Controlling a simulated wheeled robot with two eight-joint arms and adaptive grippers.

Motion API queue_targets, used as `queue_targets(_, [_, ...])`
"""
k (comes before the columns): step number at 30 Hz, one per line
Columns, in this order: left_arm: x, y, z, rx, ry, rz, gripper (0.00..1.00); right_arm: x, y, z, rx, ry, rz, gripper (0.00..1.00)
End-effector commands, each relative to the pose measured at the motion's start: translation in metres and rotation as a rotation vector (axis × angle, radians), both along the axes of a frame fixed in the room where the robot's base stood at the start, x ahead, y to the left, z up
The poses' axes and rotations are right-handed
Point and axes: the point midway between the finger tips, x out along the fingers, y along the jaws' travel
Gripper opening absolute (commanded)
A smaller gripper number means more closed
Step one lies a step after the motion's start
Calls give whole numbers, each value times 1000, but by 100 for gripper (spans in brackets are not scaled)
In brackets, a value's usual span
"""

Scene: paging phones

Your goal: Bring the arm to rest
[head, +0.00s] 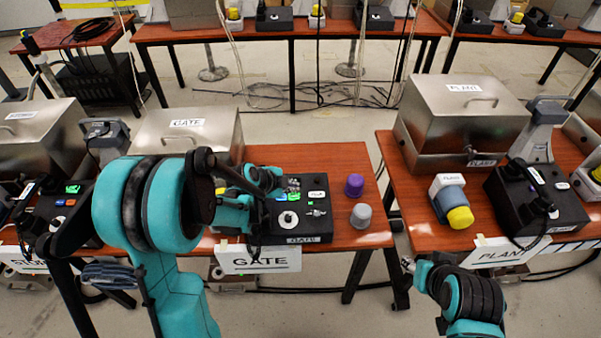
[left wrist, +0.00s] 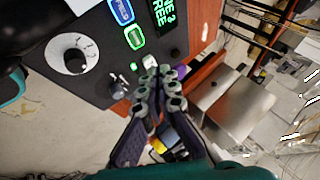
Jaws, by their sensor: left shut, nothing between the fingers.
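The black GATE phone console (head: 305,222) sits on the middle table. It has a white dial, a small green-lit display and buttons. In the left wrist view the console (left wrist: 95,95) fills the upper left, with its dial (left wrist: 68,54), a blue and a green lit button and a display reading LINE 3 FREE. My left gripper (head: 270,182) is over the left part of the console in the head view, partly hidden by my arm. In the left wrist view its fingertips (left wrist: 160,85) are together and empty. My right arm's end (head: 412,266) shows in front of the PLANT table; its fingers are unclear.
A purple cap (head: 354,185) and a grey cap (head: 361,215) stand right of the GATE console. A metal GATE box (head: 188,130) is behind it. The PLANT table (head: 440,238) holds a metal box (head: 465,110), a yellow-ended cylinder (head: 452,200) and another phone console (head: 537,200). A floor gap separates the tables.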

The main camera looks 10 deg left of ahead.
Motion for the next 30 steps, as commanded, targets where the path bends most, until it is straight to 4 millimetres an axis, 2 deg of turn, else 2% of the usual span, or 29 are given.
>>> queue_targets(7, [-3,-1,4,-7,7,14,0,0,0,0,0,0,0,40])
queue_targets(11, [-18,-4,24,-46,54,102,0,0,0,0,0,0,0,40])
queue_targets(14, [-43,-7,48,-102,113,234,0,0,0,0,0,0,0,40])
queue_targets(21, [-118,-10,95,-264,234,619,0,0,0,0,0,0,0,40])
queue_targets(25, [-162,-8,109,-360,270,830,0,0,0,0,0,0,0,40])
queue_targets(30, [-209,-3,114,-481,287,1067,0,0,0,0,0,0,0,40])
